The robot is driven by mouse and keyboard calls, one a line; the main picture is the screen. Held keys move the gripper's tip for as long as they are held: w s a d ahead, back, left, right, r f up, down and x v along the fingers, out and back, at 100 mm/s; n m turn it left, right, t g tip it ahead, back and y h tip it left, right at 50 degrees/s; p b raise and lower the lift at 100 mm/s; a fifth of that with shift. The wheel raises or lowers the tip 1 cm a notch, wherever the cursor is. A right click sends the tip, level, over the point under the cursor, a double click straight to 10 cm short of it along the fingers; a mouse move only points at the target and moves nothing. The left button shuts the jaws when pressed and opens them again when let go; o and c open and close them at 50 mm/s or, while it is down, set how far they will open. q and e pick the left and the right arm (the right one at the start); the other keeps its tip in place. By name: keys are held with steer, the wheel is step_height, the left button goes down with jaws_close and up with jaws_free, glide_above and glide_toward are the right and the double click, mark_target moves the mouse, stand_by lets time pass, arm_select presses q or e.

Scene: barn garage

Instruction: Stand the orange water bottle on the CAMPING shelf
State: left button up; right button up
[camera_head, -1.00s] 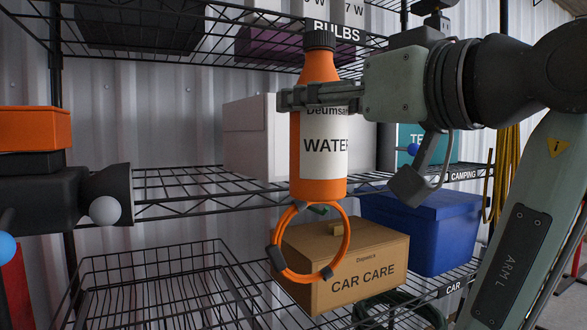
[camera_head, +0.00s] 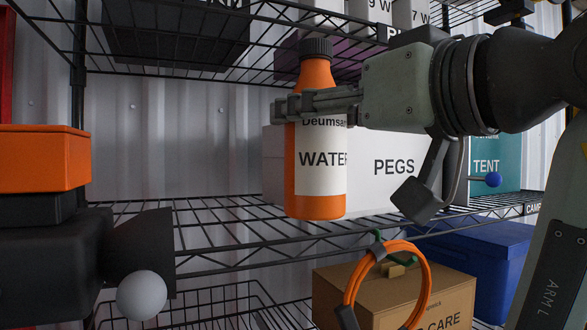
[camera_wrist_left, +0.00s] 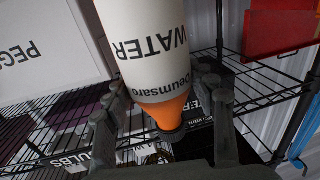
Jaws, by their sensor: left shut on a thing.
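The orange water bottle (camera_head: 318,205) has a dark cap and a white WATER label. It is upright in my left gripper (camera_head: 300,104), which is shut around its upper part. The left wrist view shows the bottle (camera_wrist_left: 145,40) upside down between the fingers (camera_wrist_left: 165,105). My right gripper is not in view.
The white PEGS box (camera_head: 400,185) and teal TENT box (camera_head: 497,160) stand on the shelf. Left of the bottle its wires are bare. An upper shelf (camera_head: 240,72) runs above. An orange ring (camera_head: 425,290), CAR CARE box (camera_head: 325,295) and blue bin (camera_head: 495,250) are below.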

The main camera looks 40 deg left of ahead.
arm_select(q)
steer(key=f+p+x, duration=0.1)
steer(key=f+x, duration=0.2)
steer(key=x, duration=1.1)
steer(key=shift+w+a+f+p, duration=0.2)
steer(key=shift+a+f+p, duration=0.05)
steer(key=shift+a+p, duration=0.15)
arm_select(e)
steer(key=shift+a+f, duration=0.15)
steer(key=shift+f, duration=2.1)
arm_select(q)
steer(key=shift+f, duration=0.15)
steer(key=o, duration=1.3)
steer(key=shift+o, duration=1.2)
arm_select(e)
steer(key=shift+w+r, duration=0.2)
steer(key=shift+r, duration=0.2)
